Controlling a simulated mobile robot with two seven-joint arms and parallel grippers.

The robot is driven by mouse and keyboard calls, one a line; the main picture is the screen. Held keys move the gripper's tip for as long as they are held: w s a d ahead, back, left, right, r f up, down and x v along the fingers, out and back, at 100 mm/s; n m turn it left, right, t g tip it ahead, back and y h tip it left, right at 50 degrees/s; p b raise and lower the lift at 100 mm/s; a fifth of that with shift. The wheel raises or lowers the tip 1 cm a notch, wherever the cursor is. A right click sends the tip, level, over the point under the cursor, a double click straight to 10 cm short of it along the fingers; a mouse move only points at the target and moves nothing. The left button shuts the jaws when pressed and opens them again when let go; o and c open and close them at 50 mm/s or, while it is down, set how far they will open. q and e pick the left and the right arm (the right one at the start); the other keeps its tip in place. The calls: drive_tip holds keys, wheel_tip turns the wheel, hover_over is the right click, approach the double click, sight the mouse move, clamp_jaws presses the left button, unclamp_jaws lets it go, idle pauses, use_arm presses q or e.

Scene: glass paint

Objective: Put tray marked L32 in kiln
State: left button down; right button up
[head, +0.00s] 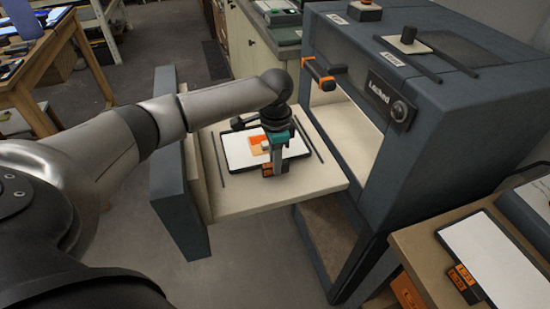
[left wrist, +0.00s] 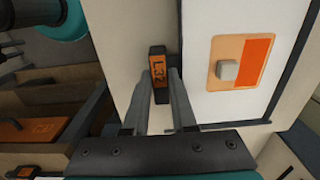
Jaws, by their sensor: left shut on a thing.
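The tray marked L32 (head: 240,150) is white with a dark rim and carries an orange piece with a small pale block (head: 262,147). It lies on the pale pulled-out shelf of the kiln (head: 310,178), between two dark rails. My left gripper (head: 267,168) is shut on the tray's tab at its near edge. In the left wrist view my left gripper (left wrist: 160,88) has a finger on each side of the orange L32 label (left wrist: 158,74). The kiln (head: 435,95) is a dark blue-grey box, open on the shelf side. My right gripper is out of view.
Another white tray (head: 490,250) with orange labels lies on the bench at the lower right. An orange-ended handle (head: 318,74) sticks out by the kiln opening. The shelf's tall front panel (head: 182,200) stands at its left end.

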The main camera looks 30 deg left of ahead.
use_arm(q)
drive_tip(key=shift+p, duration=0.55)
idle(0.7)
drive_tip(key=shift+f, duration=0.1)
drive_tip(key=c, duration=0.7)
unclamp_jaws()
drive_tip(key=shift+o, duration=0.3)
drive_tip(key=shift+s+f, duration=0.1)
wheel_tip(320, 180, up, 7)
drive_tip(key=p, duration=0.9)
